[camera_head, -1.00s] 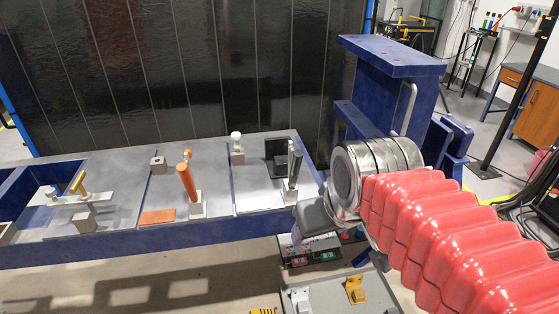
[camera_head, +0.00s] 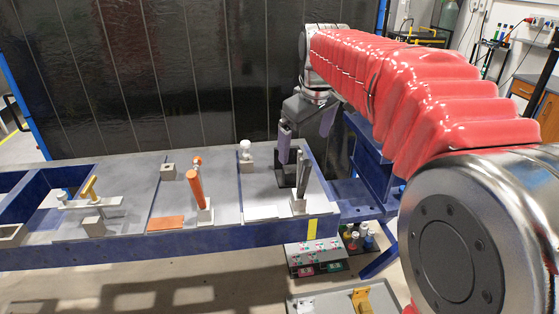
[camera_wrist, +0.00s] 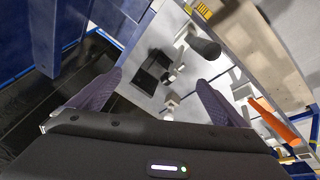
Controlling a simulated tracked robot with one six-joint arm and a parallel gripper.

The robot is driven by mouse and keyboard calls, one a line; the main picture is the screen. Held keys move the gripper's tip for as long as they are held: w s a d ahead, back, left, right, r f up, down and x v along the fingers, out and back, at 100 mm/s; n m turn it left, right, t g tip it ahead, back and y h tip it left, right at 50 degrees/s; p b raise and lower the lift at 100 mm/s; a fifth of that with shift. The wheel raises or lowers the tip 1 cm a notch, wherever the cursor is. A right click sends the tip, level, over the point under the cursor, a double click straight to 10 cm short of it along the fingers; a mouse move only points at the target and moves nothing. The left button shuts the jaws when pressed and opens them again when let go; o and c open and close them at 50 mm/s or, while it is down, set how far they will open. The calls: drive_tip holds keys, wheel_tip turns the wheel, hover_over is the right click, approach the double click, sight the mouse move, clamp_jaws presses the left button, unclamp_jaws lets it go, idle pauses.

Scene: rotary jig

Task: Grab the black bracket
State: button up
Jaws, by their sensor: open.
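The black bracket (camera_head: 285,178) stands on the right end of the grey-topped table, partly hidden by my gripper in the head view. In the wrist view the black bracket (camera_wrist: 153,70) lies between and beyond my two fingers. My gripper (camera_head: 305,136) points down above the bracket, its purple-grey fingers apart. In the wrist view my gripper (camera_wrist: 158,83) is open and empty, and I see no contact with the bracket.
A toggle clamp with a dark handle (camera_head: 301,172) stands right beside the bracket; the handle (camera_wrist: 204,46) also shows in the wrist view. A clamp with an orange handle (camera_head: 195,190) stands to the left. A white-topped post (camera_head: 246,150) stands behind. A dark wall closes the back.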

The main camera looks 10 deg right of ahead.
sight(291, 166)
drive_tip(key=w+f+n+g, duration=0.2)
drive_tip(key=w+n+g, duration=0.2)
drive_tip(key=w+n, duration=0.7)
drive_tip(key=shift+w+n, duration=0.2)
drive_tip(key=shift+n, duration=0.3)
drive_tip(key=shift+a+f, duration=0.1)
drive_tip(key=shift+f, duration=0.05)
drive_tip(key=shift+f, duration=4.15)
drive_tip(key=shift+w+a+f, duration=0.1)
drive_tip(key=shift+f, duration=1.25)
drive_tip(key=shift+w+a+f, duration=0.1)
drive_tip(key=shift+f, duration=1.2)
